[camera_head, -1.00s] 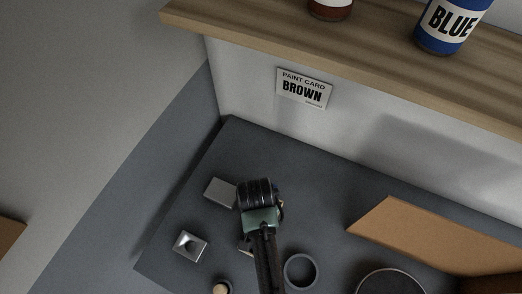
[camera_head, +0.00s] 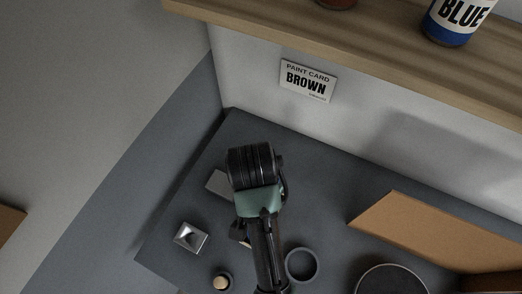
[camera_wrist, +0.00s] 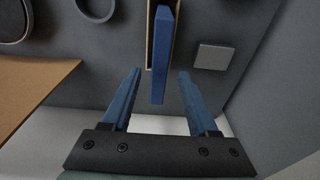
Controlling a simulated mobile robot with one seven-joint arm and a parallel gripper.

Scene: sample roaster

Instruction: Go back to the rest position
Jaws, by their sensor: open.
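My gripper (camera_wrist: 159,76) is open, with its two blue fingers apart in the wrist view. A flat blue bar (camera_wrist: 160,60) stands in a narrow tan-edged holder (camera_wrist: 150,40). It shows between and beyond the fingertips, with a gap on each side, and neither finger is seen touching it. In the head view my wrist hides the fingers, and most of the bar and holder are covered by my arm.
A grey square plate (camera_head: 218,184), a silver dimpled block (camera_head: 190,238), a small knob (camera_head: 222,282), a dark ring (camera_head: 302,265) and a round dish (camera_head: 392,268) are on the dark worktop (camera_head: 320,190). A tan panel (camera_head: 430,230) stands right. A wooden shelf (camera_head: 380,40) overhangs the back, bearing a BLUE bottle (camera_head: 455,18).

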